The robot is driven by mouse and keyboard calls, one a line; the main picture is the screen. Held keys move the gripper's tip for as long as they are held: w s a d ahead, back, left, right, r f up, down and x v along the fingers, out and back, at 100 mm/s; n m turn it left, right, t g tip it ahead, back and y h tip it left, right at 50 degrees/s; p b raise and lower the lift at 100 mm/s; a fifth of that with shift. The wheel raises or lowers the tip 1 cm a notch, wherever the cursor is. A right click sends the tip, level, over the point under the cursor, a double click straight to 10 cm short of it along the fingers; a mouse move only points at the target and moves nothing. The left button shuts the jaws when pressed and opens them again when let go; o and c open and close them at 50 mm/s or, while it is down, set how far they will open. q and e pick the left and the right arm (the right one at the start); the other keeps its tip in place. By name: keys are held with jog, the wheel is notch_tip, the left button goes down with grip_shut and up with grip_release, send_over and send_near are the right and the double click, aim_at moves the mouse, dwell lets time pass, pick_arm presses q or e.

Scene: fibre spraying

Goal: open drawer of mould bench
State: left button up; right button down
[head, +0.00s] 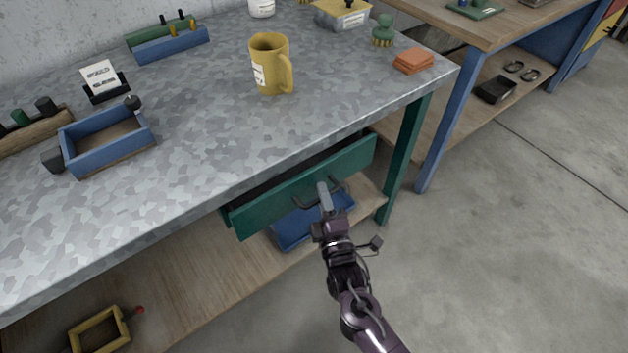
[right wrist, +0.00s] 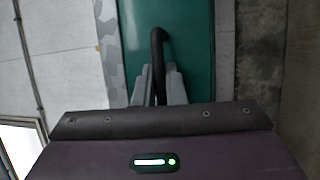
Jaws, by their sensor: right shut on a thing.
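The mould bench (head: 190,120) has a mottled grey metal top and green legs. Its green drawer (head: 270,205) hangs under the front edge and stands partly out, with a dark gap showing above its front. The drawer has a dark bar handle (head: 305,203). My right gripper (head: 324,196) is at the handle, shut on it. In the right wrist view the handle (right wrist: 158,50) runs between the two grey fingers (right wrist: 158,88) in front of the green drawer front (right wrist: 188,45). The drawer's inside is mostly hidden. My left gripper is not in view.
On the bench top stand a yellow mug (head: 268,65), a blue open box (head: 82,151), orange blocks (head: 413,61) and a green brush (head: 383,30). A blue tray (head: 290,232) lies on the lower shelf (head: 190,285). Clear concrete floor (head: 520,230) lies to the right.

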jog(key=s+d+p, duration=0.8)
jog(key=s+d, duration=0.5)
jog(key=s, duration=0.5)
jog(key=c, duration=1.8)
grip_release()
jog(key=shift+o, duration=0.2)
jog(key=b+v, duration=0.1)
jog(key=v, duration=0.6)
jog(key=shift+s, duration=0.35)
jog(key=shift+d+f, duration=0.1)
